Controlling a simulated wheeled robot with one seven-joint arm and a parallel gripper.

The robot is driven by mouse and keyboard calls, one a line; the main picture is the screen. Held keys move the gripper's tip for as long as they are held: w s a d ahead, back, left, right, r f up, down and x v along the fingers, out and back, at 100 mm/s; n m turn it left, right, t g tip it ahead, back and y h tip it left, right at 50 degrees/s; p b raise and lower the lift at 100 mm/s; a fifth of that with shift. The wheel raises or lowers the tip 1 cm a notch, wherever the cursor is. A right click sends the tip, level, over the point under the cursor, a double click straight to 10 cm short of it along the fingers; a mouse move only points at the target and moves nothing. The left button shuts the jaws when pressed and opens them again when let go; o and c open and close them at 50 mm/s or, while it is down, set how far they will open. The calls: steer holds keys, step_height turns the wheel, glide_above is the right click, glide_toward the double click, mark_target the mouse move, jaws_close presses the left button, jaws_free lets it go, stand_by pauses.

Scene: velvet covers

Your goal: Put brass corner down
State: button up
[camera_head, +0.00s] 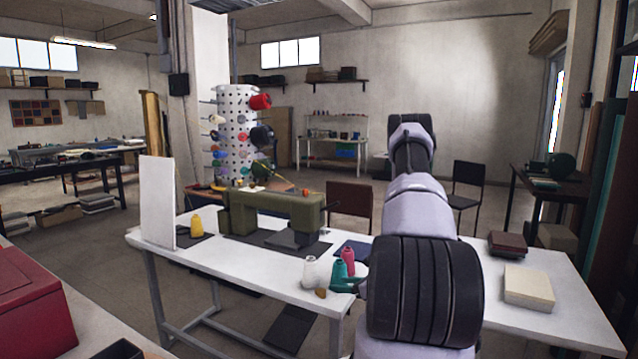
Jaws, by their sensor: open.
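I cannot make out a brass corner for certain. A small brownish-gold piece (321,293) lies at the near edge of the white table (540,311), by the white thread cone (310,271); it is too small to identify. My arm rises in the middle right and covers part of the table. My gripper does not show, so what lies between its fingers is hidden too.
A green sewing machine (275,212) and a white upright panel (158,203) stand on the table's left. Teal (340,275) and pink (348,257) thread cones stand beside my arm. A cream block (528,287) and brown box (507,244) lie right, with bare tabletop around them.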

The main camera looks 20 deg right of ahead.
steer(key=w+a+r+n+g+y, duration=0.1)
steer(key=a+r+n+y, duration=0.3)
steer(key=r, duration=0.3)
steer(key=w+a+r+n+g+y, duration=0.1)
steer(key=a+r+n+g, duration=0.15)
steer(key=a+r, duration=0.45)
steer(key=s+a+r+n+g+h, duration=0.1)
steer(key=s+a+r+n+g, duration=0.2)
steer(key=r, duration=0.7)
steer(key=s+a+r+n+g+h, duration=0.1)
steer(key=s+a+r+n+g, duration=0.2)
steer(key=s+a+r+n, duration=0.5)
steer(key=s+r+n, duration=0.3)
steer(key=s+n, duration=0.1)
steer(key=n, duration=0.1)
steer(key=shift+s+g+h, duration=0.3)
steer(key=shift+g+h, duration=0.05)
steer(key=shift+h, duration=0.05)
steer(key=shift+o, duration=0.3)
steer(key=s+d+r+n+t+h, duration=0.2)
steer(key=s+r+n+t+h, duration=0.2)
steer(key=s+r, duration=0.3)
steer(key=shift+s+d+r+n+h, duration=0.15)
steer(key=shift+d+r+n+h, duration=0.25)
steer(key=shift+r, duration=0.45)
steer(key=shift+s+d+r+t, duration=0.1)
steer(key=shift+r+t, duration=0.1)
steer(key=shift+t, duration=0.1)
